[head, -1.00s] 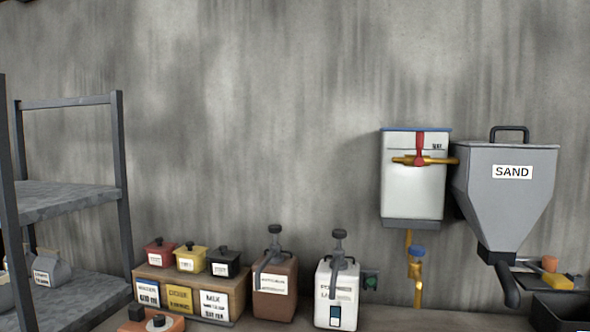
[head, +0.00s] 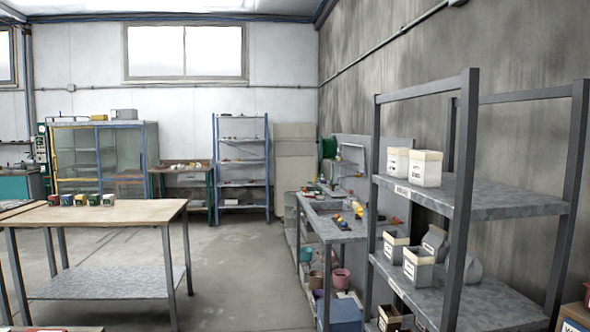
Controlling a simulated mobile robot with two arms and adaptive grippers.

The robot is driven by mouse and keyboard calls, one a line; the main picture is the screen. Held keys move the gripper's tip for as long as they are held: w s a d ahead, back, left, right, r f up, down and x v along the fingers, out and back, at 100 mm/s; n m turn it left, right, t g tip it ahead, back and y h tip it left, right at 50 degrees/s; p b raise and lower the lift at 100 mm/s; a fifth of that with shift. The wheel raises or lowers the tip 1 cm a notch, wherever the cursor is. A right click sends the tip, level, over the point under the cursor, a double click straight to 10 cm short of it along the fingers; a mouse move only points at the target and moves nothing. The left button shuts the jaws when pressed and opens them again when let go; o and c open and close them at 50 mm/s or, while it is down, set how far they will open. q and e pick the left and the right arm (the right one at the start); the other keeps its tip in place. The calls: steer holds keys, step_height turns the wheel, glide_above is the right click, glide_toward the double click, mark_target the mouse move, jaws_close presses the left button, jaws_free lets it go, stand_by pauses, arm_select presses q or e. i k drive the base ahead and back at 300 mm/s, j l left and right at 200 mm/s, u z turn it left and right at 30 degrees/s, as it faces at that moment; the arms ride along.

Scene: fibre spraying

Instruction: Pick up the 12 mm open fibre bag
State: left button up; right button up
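Several labelled bags stand on a grey metal rack at the right in the head view. Two pale box-shaped bags, a left one (head: 397,162) and a right one (head: 426,169), are side by side on the upper shelf (head: 505,204). Two light bags with dark open-looking tops, one behind (head: 395,247) and one in front (head: 418,267), are on the shelf below, beside grey bags (head: 434,241). Another bag (head: 389,319) shows low down, partly cut off. The labels are too small to read, so I cannot tell which is the 12 mm one. Neither gripper is in view.
A wooden-topped table (head: 110,212) stands at the left with small coloured pots on it. A cluttered workbench (head: 335,232) stands behind the rack along the wall. Bare concrete floor (head: 235,275) lies between the table and the workbench.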

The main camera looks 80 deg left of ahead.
mark_target(425, 167)
steer(key=j+u, duration=0.65)
steer(key=u, duration=0.15)
steer(key=j+u, duration=0.35)
steer(key=i+j, duration=0.1)
steer(key=j, duration=0.2)
steer(key=i+j+u, duration=0.1)
steer(key=j, duration=0.2)
steer(key=i+j, duration=0.15)
steer(key=j, duration=0.15)
steer(key=u, duration=0.05)
